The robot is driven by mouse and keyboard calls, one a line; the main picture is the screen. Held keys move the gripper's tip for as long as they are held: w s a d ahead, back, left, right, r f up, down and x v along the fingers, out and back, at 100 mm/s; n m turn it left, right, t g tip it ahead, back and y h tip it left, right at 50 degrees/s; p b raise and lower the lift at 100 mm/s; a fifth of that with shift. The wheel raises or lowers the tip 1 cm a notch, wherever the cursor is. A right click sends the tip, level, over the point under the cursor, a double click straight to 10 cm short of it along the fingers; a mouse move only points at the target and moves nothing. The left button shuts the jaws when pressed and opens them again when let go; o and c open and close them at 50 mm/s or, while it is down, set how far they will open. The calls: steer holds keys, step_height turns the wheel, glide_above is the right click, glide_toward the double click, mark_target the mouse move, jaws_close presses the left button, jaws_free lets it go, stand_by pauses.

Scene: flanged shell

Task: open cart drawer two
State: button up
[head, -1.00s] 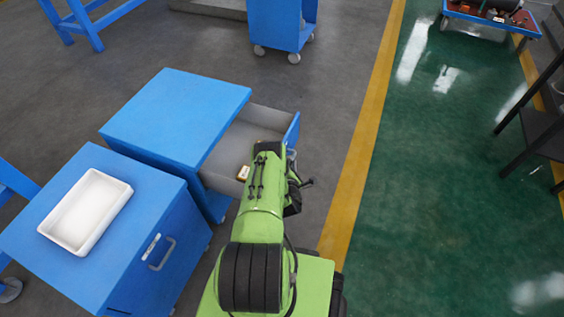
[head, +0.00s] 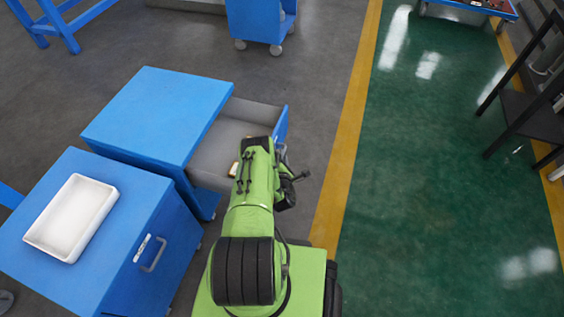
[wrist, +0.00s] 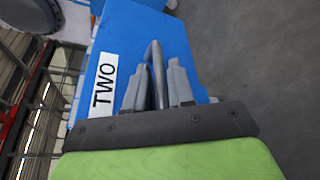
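The drawer labelled TWO of the blue cart (head: 160,112) stands pulled well out, with its grey interior (head: 222,142) visible from above. Its blue front panel (head: 282,124) faces right. In the wrist view the blue front (wrist: 135,40) carries a white label reading TWO (wrist: 104,84) and a grey bar handle (wrist: 156,70). My gripper (wrist: 160,85) has a finger on each side of the handle and appears shut on it. In the head view my green arm hides the handle and the fingertips.
A second blue cart (head: 140,205) with a white tray (head: 72,217) on top stands at the near left. Grey and green floor is clear to the right, up to a dark stand (head: 530,120).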

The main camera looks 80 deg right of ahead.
steer(key=p+v, duration=0.7)
steer(key=v, duration=0.8)
steer(key=shift+a+r+p, duration=0.15)
steer(key=shift+a+p, duration=0.1)
steer(key=shift+p, duration=0.1)
